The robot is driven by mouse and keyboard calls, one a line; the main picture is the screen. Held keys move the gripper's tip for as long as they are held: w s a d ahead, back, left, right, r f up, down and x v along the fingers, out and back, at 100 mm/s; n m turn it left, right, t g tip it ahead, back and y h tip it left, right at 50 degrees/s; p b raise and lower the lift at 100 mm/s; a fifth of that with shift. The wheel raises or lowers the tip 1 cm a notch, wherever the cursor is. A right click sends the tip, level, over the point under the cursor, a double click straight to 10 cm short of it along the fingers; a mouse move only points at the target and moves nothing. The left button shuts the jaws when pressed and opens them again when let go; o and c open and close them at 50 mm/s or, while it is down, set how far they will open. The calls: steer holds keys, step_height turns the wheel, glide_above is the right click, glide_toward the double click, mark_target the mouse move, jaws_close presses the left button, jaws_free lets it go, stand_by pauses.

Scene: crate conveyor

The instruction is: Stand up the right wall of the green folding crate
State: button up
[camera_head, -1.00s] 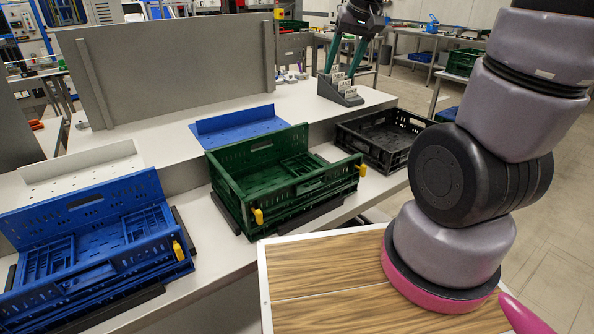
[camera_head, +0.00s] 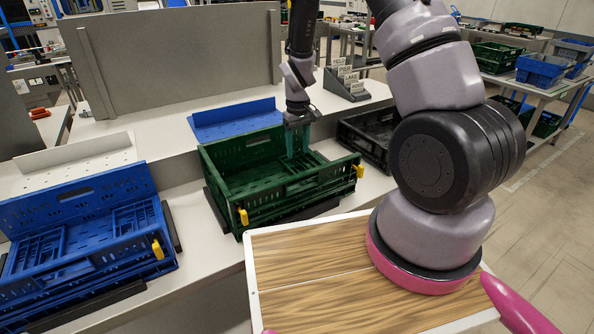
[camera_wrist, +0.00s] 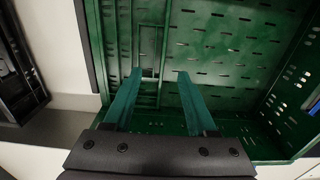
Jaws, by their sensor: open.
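The green folding crate (camera_head: 228,192) sits on the workbench in the middle of the head view. Its back wall (camera_head: 243,147) stands up. Its right wall, a ribbed panel with an opening (camera_head: 318,176), lies folded down inside at the right end. This panel also shows in the wrist view (camera_wrist: 121,40), left of centre. My gripper (camera_head: 298,152) points down into the crate over this end. In the wrist view, my gripper's teal fingers (camera_wrist: 156,75) are spread with nothing between them. Whether a fingertip touches the panel cannot be told.
A black crate (camera_head: 350,150) stands close at the right. A blue crate (camera_head: 75,215) with a raised back wall stands at the left. A blue perforated sheet (camera_head: 235,118) lies behind the green crate. A small label stand (camera_head: 347,90) and a tall grey panel (camera_head: 180,60) are farther back.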

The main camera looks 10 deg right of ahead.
step_height(320, 180, down, 9)
steer(key=shift+r, duration=0.1)
stand_by(0.3)
jaws_close()
stand_by(1.3)
